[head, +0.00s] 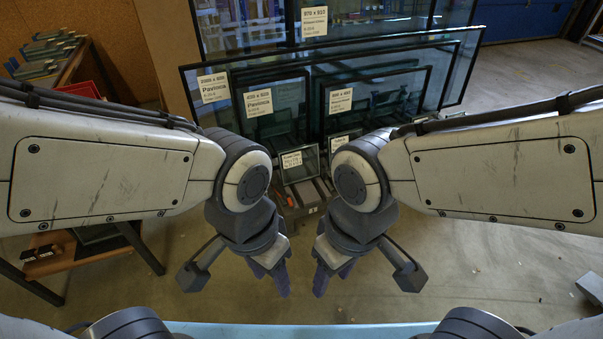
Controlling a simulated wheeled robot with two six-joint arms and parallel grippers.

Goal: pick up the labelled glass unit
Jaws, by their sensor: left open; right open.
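Several framed glass units with white labels lean upright in a row ahead of me. A small labelled unit (297,166) stands lowest and nearest, between my two wrists. Behind it are a labelled pane at left (287,92), a labelled pane at right (405,88) and a wide dark-framed labelled unit (462,62). Parts of the panes are hidden by my arms. My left gripper (270,278) is open and points down, in front of the units and apart from them. My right gripper (334,278) is open beside it, also empty.
A dark support (304,197) sits under the small unit. A wooden bench (100,250) is at left, with a shelf of stacked parts (45,55) behind it. A pale blue edge (300,331) runs along the bottom. The concrete floor (490,260) at right is mostly clear.

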